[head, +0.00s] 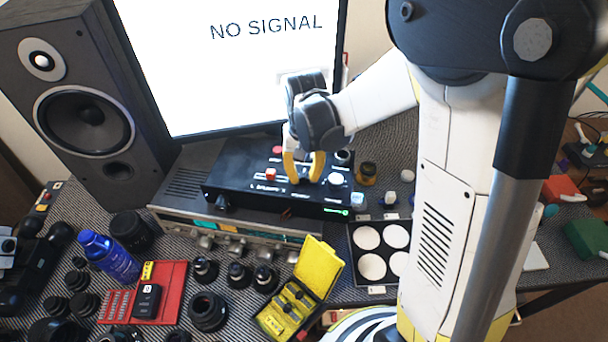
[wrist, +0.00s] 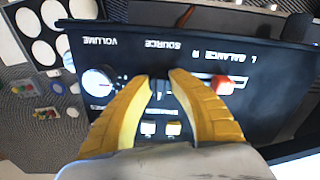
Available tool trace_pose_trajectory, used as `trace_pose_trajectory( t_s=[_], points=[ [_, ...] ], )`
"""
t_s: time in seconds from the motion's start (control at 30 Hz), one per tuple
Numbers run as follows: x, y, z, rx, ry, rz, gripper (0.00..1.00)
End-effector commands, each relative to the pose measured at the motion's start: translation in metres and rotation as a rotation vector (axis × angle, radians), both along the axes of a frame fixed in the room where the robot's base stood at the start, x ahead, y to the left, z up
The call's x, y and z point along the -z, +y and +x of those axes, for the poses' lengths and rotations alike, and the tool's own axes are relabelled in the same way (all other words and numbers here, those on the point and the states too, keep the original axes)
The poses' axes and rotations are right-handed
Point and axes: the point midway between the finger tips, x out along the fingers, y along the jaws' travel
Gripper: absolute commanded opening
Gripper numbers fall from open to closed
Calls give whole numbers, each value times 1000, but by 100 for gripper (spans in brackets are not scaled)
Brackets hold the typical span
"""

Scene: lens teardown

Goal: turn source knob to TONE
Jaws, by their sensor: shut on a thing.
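The black control box (head: 240,165) stands on a grey unit in front of the screen. In the wrist view its panel (wrist: 140,50) reads upside down, with the labels VOLUME, SOURCE and BALANCE. The dark source knob (wrist: 160,88) sits below the SOURCE label, between my yellow fingertips. My gripper (head: 303,168) points down at the panel and is shut on this knob; it also shows in the wrist view (wrist: 162,76). The fingers hide much of the knob, and I cannot read its setting. The screen (head: 240,65) behind shows NO SIGNAL.
Beside the source knob are the pale volume knob (wrist: 98,80) and the red balance slider cap (wrist: 224,84). A speaker (head: 85,100) stands at the left. A tray with white discs (head: 372,267) and a yellow case (head: 318,265) lie in front.

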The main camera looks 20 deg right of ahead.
Motion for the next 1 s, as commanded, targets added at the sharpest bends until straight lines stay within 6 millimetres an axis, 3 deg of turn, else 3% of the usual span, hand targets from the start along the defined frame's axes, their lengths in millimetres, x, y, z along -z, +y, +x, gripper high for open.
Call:
trace_pose_trajectory(
  t_s=[0.2,0.23,0.3,0.67,0.77,1.0],
  points=[
    [0,0,1,1,-2,-1,0],
    [0,0,1,1,-2,-1,30],
    [0,0,1,1,-2,-1,48],
    [-4,0,0,2,-1,0,48],
    [-17,0,0,2,-1,0,48],
    [-70,0,0,2,-1,0,48]
  ],
)
